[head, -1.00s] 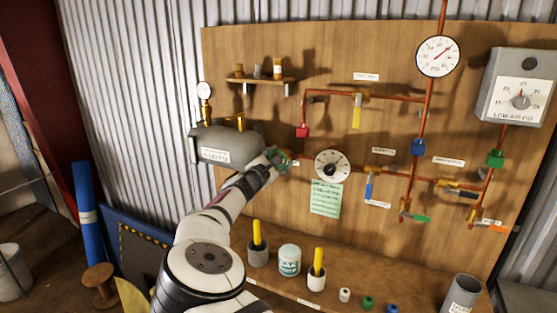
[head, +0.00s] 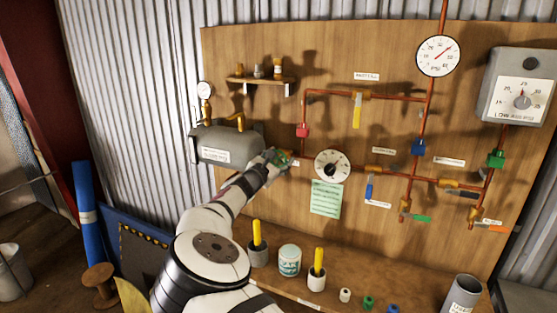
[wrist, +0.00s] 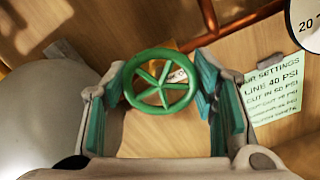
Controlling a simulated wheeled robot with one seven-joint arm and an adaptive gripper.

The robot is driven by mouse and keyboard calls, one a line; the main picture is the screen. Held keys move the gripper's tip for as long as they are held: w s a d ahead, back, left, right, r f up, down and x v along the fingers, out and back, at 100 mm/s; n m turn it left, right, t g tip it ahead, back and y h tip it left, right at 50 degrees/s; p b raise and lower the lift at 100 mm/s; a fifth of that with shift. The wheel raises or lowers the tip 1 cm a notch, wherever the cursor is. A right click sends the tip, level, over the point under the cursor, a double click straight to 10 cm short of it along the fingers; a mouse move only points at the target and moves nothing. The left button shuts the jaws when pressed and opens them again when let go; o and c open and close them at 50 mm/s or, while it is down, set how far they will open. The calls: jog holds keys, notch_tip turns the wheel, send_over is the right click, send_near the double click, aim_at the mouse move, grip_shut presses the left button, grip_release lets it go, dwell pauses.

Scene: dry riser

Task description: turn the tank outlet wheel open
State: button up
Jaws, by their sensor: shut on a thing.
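The tank outlet wheel is a green spoked handwheel (wrist: 161,81), seen face-on in the wrist view between the fingers of my gripper (wrist: 160,100). The green finger pads lie at the left and right of its rim, and the gripper is shut on it. In the head view my gripper (head: 275,160) is at the right end of the grey tank (head: 228,148), and it hides most of the wheel. An orange-brown valve body shows behind the wheel in the wrist view.
A round dial (head: 332,166) and a green note (head: 325,198) are just right of my gripper. Copper pipes with coloured lever valves run across the wooden board (head: 245,50). Several pots and cups stand on the bench (head: 390,255) below.

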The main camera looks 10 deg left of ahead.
jog(key=shift+f, duration=0.15)
jog(key=o, duration=1.2)
jog(key=shift+c, duration=0.2)
jog(key=v, duration=1.2)
